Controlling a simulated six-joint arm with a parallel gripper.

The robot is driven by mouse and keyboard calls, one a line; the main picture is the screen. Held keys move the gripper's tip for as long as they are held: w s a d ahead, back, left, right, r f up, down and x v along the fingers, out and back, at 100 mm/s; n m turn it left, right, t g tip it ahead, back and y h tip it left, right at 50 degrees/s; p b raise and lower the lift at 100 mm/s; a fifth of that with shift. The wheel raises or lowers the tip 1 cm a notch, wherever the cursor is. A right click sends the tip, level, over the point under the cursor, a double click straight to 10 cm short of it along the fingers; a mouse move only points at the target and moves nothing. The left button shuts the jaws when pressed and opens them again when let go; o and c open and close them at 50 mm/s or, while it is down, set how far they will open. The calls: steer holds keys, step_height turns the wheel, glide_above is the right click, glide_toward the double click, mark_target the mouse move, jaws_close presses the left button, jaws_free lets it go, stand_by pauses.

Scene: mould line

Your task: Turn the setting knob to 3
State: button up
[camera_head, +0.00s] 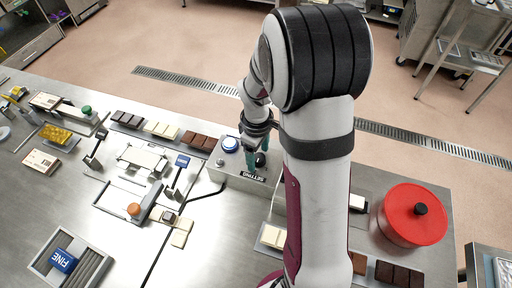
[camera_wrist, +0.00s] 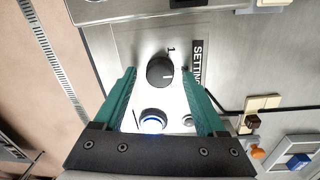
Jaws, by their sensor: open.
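The setting knob is black and round with a pale pointer line; it shows in the wrist view (camera_wrist: 159,70) and in the head view (camera_head: 261,160). It sits on a metal control box (camera_head: 216,172) with a "SETTING" label (camera_wrist: 197,62). A single mark, "1", is readable beside the knob; other marks are hidden or not legible. My gripper (camera_wrist: 158,72) has teal fingers, open, one on each side of the knob in the wrist view, with visible gaps. I cannot tell how far down the fingertips reach. In the head view my gripper (camera_head: 254,158) is at the box, partly hidden by my arm.
A blue button (camera_wrist: 153,120) and a small silver fitting (camera_wrist: 188,120) share the box with the knob. A black cable (camera_head: 196,197) runs from the box. Chocolate bars, clamps and an orange knob (camera_head: 134,209) lie left.

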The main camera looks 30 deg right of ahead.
steer(key=shift+f, duration=0.1)
jaws_close()
stand_by(0.3)
steer(key=shift+m, duration=0.4)
steer(key=m, duration=1.1)
steer(key=shift+w+d+g, duration=0.1)
steer(key=shift+g, duration=0.2)
stand_by(0.4)
jaws_free()
